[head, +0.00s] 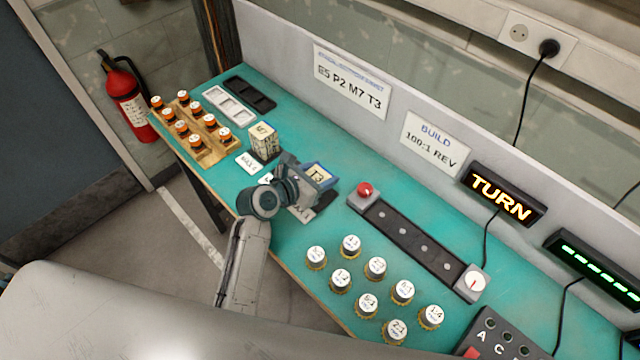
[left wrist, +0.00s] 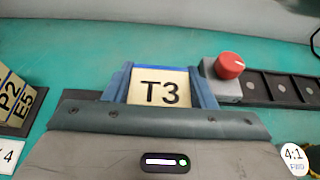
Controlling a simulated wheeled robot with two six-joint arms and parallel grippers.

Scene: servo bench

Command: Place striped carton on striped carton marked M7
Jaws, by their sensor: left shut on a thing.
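A cream carton marked T3 (head: 317,173), with a blue edge band, sits between the jaws of my left gripper (head: 307,182). In the left wrist view the T3 face (left wrist: 160,88) shows between the two fingers of the shut gripper (left wrist: 160,98). Cartons stand upright to the left of the gripper (head: 264,142); the left wrist view shows labels P2 and E5 there (left wrist: 14,100). I cannot make out a carton marked M7; the gripper hides part of the bench below it. My right gripper is not in view.
A red button (head: 365,189) stands right of the gripper at the end of a dark rail (head: 413,238). Several white-topped round pieces (head: 375,268) are at the front. A wooden rack (head: 203,145) and trays (head: 229,104) are at the left. A wall sign (head: 350,84) reads E5 P2 M7 T3.

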